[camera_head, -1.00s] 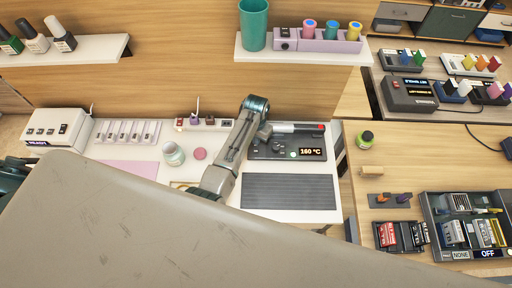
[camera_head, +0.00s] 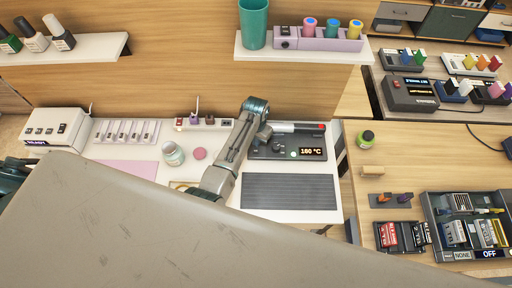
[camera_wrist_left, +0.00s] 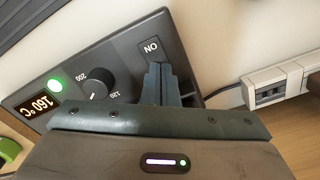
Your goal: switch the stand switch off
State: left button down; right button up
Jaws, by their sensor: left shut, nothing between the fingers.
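The stand (camera_head: 262,151) is a dark unit on the white worktop, with a lit temperature display (camera_head: 312,154) and a knob. In the left wrist view the display (camera_wrist_left: 37,104) reads 160 °C upside down, beside a glowing green light (camera_wrist_left: 57,85) and the dial knob (camera_wrist_left: 96,90). The stand switch (camera_wrist_left: 153,48) is at the panel's other end and bears an ON label. My left gripper (camera_wrist_left: 160,70) is shut and empty, its fingertips right by the switch and hiding part of it; contact is unclear. In the head view my left gripper (camera_head: 264,132) is over the stand.
A white-and-black tool with a red end (camera_head: 297,127) lies along the stand's back. A grey ribbed mat (camera_head: 290,191) is in front. A jar (camera_head: 173,154) and a pink round item (camera_head: 199,153) stand to the left. A white power strip (camera_wrist_left: 280,85) is beside the stand.

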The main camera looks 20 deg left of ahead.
pick_arm(q)
jog(key=shift+f, duration=0.3)
jog(key=shift+r, duration=0.1)
notch_tip(320, 180, up, 3)
jog(key=p, duration=0.2)
jog(key=shift+p, duration=0.35)
jog(key=shift+r, duration=1.95)
